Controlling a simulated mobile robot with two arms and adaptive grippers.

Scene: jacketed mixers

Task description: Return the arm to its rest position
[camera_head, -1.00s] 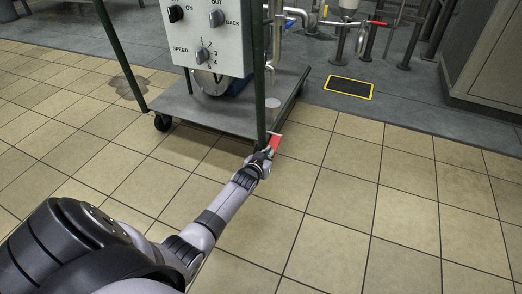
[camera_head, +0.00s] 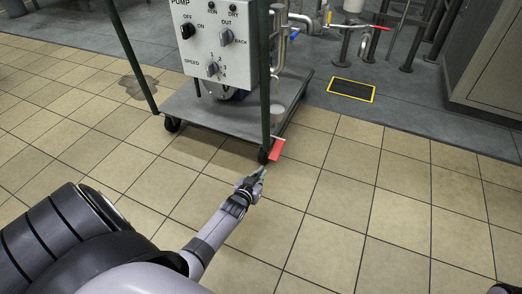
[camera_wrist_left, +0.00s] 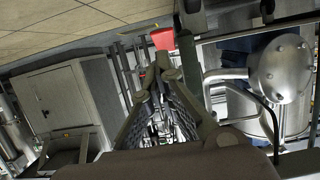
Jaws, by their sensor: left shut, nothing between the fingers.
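My left arm reaches in from the lower left in the head view. Its gripper (camera_head: 259,174) is shut and empty, low in front of the pump cart's near right corner. A red lever handle (camera_head: 277,149) shows just beyond the fingertips, by the cart's green post. In the left wrist view the closed fingers (camera_wrist_left: 163,62) point towards the red handle (camera_wrist_left: 162,38). A small gap seems to lie between fingertips and handle, but I cannot be sure. My right gripper does not show.
The wheeled pump cart (camera_head: 205,117) carries a grey control box (camera_head: 213,45) with knobs. Steel pipes and a yellow-edged floor grate (camera_head: 351,89) lie beyond it. A grey cabinet (camera_head: 490,60) stands at the right. The tiled floor around the arm is clear.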

